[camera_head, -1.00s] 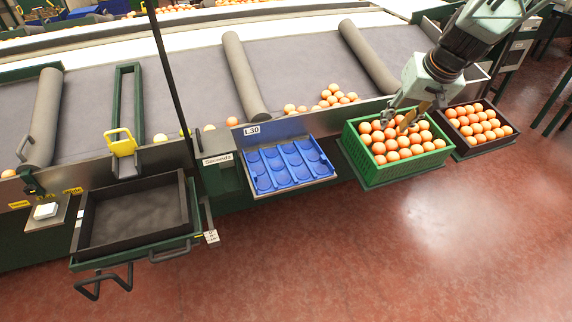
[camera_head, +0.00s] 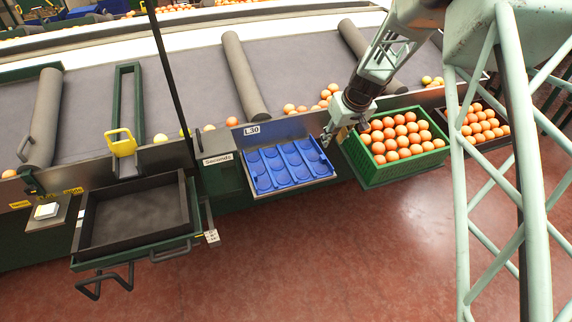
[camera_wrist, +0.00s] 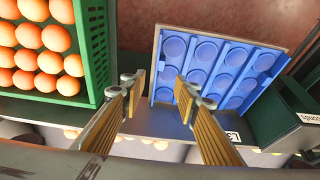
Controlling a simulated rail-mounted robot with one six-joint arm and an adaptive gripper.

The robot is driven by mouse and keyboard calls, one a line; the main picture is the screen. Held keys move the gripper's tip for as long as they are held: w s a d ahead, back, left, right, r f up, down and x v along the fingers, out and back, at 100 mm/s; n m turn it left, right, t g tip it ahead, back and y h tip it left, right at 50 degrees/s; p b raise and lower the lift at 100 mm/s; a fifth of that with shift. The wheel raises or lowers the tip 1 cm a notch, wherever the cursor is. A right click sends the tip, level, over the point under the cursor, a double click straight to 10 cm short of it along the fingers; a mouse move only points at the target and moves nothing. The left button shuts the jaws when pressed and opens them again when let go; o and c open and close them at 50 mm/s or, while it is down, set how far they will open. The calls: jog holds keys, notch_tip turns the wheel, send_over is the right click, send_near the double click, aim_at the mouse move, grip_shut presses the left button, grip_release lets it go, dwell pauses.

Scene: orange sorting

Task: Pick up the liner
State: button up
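The liner is a blue sheet with rows of round cups (camera_head: 284,168). It lies on a metal shelf at the front of the conveyor, and it also fills the upper right of the wrist view (camera_wrist: 208,66). My gripper (camera_head: 335,138) is in the air near the liner's right end in the head view. In the wrist view my gripper (camera_wrist: 165,115) has its two wood-coloured fingers wide apart with nothing between them. The right finger overlaps the liner's near edge in that view; I cannot tell the height between them.
A green crate full of oranges (camera_head: 361,170) stands close beside the liner. A dark crate of oranges (camera_head: 480,147) is partly behind my arm. An empty black tray (camera_head: 185,215) is at the left. The conveyor (camera_head: 290,60) has loose oranges near its edge.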

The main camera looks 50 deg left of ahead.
dwell(0.4)
jog(key=b, duration=0.1)
send_over(324, 157)
jog(key=d, duration=0.2)
jog(key=shift+s+a+f, duration=0.1)
jog(key=shift+s+f, duration=0.1)
jog(key=shift+f, duration=1.8)
jog(key=shift+s+a+f, duration=0.1)
jog(key=shift+s+f, duration=0.1)
jog(key=shift+f, duration=1.8)
jog(key=shift+f, duration=0.1)
jog(key=shift+b+x, duration=0.6)
jog(key=shift+x, duration=1.9)
jog(key=c, duration=0.9)
jog(key=shift+c, duration=0.2)
